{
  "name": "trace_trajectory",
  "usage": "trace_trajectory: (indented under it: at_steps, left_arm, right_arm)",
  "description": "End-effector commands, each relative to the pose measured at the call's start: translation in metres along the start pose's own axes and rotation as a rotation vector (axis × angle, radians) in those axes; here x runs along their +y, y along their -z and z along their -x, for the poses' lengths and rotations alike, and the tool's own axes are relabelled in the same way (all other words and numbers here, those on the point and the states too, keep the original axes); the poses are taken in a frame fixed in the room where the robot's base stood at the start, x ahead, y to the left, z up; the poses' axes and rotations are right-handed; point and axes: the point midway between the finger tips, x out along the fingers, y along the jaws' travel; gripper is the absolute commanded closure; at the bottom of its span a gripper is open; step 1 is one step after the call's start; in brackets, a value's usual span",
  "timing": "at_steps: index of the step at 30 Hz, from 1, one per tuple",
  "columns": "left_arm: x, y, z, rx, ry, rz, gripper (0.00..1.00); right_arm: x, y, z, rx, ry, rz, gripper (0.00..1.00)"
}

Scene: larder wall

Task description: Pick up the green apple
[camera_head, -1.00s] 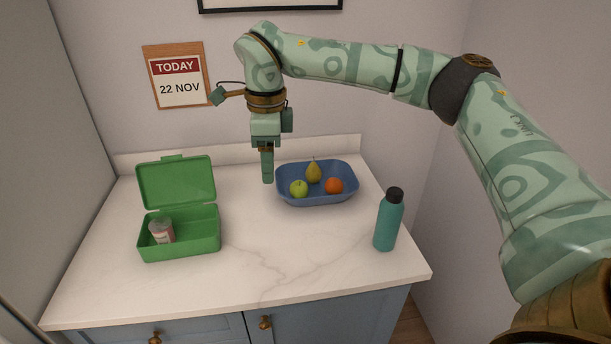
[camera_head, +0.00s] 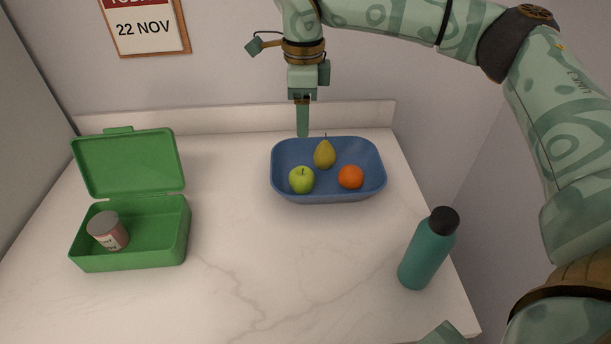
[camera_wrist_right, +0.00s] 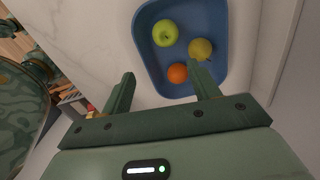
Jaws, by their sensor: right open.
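The green apple (camera_head: 301,180) sits at the front left inside a blue tray (camera_head: 330,197) on the counter. It also shows in the right wrist view (camera_wrist_right: 165,33), uncovered, beyond the fingertips. My right gripper (camera_head: 303,134) points down above the tray's back left rim in the head view, apart from the apple. In the right wrist view its two fingers (camera_wrist_right: 162,76) are spread with nothing held between them. My left gripper is not in view.
A pear (camera_head: 325,155) and an orange (camera_head: 351,177) share the tray with the apple. A teal bottle (camera_head: 427,252) stands at the right. An open green lunch box (camera_head: 130,258) holding a small jar (camera_head: 108,231) stands at the left. The counter between is clear.

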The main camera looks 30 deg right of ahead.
Motion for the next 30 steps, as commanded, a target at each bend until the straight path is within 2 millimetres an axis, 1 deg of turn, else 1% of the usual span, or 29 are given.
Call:
trace_trajectory:
  at_steps: [1,5,8,15,18,21,26,29,30]
  left_arm:
    - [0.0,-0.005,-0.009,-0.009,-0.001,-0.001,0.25]
    - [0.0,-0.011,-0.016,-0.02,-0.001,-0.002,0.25]
    - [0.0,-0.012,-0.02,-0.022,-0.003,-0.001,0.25]
    - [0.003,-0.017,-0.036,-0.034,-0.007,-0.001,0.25]
    - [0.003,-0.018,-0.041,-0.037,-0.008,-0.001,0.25]
    - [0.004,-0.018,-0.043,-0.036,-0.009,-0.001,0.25]
    - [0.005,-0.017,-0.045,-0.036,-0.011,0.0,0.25]
    - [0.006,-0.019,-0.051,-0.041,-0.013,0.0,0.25]
    - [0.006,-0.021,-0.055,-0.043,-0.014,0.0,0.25]
  right_arm:
    - [-0.001,-0.001,-0.012,0.003,-0.005,0.0,0.39]
    - [-0.002,-0.001,-0.025,0.006,-0.01,0.0,0.39]
    - [-0.002,-0.001,-0.04,0.007,-0.013,0.0,0.39]
    - [-0.001,-0.001,-0.1,0.008,-0.014,-0.001,0.39]
    - [-0.001,-0.001,-0.118,0.007,-0.013,0.0,0.39]
    - [-0.002,-0.001,-0.127,0.005,-0.009,-0.001,0.39]
    - [-0.002,-0.002,-0.136,0.005,-0.009,-0.001,0.39]
    - [-0.003,-0.005,-0.149,0.006,-0.011,0.0,0.39]
    - [-0.003,-0.006,-0.157,0.006,-0.012,0.001,0.39]
